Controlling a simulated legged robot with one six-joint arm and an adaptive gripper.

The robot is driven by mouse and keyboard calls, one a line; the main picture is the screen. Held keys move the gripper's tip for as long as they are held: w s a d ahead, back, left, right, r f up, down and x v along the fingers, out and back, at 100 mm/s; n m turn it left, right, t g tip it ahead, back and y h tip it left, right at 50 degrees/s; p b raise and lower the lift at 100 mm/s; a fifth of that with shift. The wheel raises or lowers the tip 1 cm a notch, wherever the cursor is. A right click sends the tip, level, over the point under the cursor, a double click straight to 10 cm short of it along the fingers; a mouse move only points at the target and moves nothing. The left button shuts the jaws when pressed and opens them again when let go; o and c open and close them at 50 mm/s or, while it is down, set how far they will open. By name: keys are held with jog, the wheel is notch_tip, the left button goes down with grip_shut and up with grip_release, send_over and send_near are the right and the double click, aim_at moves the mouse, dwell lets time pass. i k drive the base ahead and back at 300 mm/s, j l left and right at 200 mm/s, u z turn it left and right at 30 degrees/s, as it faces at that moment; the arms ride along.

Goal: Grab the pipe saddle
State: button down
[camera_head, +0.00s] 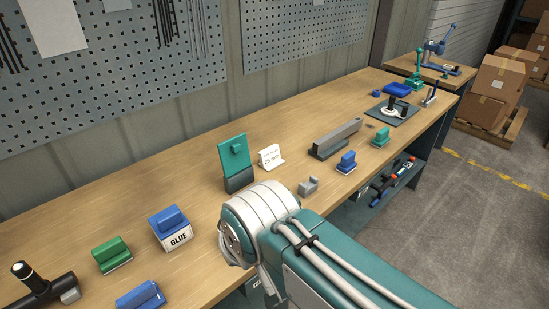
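A small grey notched piece (308,187) lies on the wooden workbench (205,199), just beyond my arm's white and teal joint. Its shape suggests the pipe saddle, but it is small and I cannot be certain. It stands apart from its neighbours. My arm reaches in from the lower right, and its rounded joint is close to the left of the grey piece in the picture. My gripper does not show, so I cannot see whether it holds anything.
A teal upright plate on a dark base (237,165), a white sign (271,157) and a long grey bar (337,139) stand behind. Blue (346,162) and teal (381,138) blocks sit right. A GLUE box (170,229), green block (111,254) and hammer (45,290) lie left.

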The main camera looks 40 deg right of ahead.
aim_at(304, 190)
jog(key=z, duration=1.35)
jog(key=u, duration=0.95)
jog(key=i+l+u, duration=0.15)
jog(key=l+u, duration=0.15)
jog(key=l, duration=0.45)
jog(key=l+u, duration=0.25)
jog(key=l, duration=0.85)
jog(key=i+l, duration=0.1)
jog(key=l, duration=0.2)
